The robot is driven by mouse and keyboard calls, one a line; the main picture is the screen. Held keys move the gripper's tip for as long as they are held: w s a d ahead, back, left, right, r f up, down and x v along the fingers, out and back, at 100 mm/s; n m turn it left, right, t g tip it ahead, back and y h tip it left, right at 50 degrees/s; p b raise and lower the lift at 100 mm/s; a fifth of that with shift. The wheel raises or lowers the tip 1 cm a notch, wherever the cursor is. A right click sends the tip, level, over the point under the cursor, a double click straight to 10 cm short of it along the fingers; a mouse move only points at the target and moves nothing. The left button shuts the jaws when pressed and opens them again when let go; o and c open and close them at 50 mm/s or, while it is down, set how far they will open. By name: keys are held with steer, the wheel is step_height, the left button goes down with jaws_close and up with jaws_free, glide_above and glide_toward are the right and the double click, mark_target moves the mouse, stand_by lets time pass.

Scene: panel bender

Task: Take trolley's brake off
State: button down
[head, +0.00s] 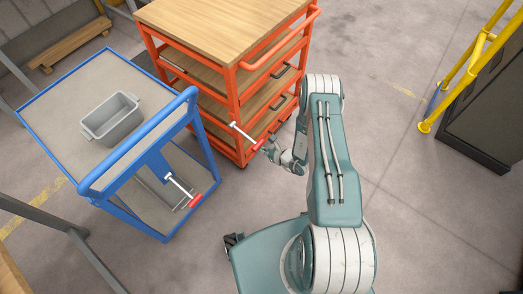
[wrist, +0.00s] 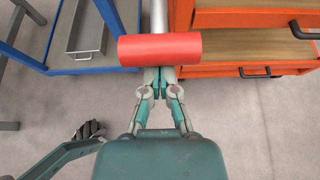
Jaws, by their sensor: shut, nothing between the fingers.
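An orange trolley (head: 236,88) with wooden shelves stands at the top centre. A lever with a grey rod and a red grip (head: 256,144) sticks out at its near corner. A blue trolley (head: 148,150) stands to its left, with a similar red-ended lever (head: 194,200). My gripper (head: 270,150) is at the orange trolley's lever. In the wrist view the red grip (wrist: 160,48) lies crosswise just beyond my shut fingertips (wrist: 159,76). The fingers are not around it; whether they touch it I cannot tell.
A grey bin (head: 112,118) sits on the blue trolley's top. A yellow rail (head: 470,70) and a dark cabinet (head: 480,120) stand at the right. The floor (head: 410,190) right of my arm is clear.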

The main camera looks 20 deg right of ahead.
step_height(320, 180, up, 6)
steer(key=g+h, duration=0.2)
steer(key=g, duration=0.1)
steer(key=shift+d+r+h, duration=0.1)
steer(key=shift+r+h, duration=0.1)
steer(key=shift+h, duration=0.1)
steer(key=shift+r+g, duration=0.3)
steer(key=shift+r, duration=0.75)
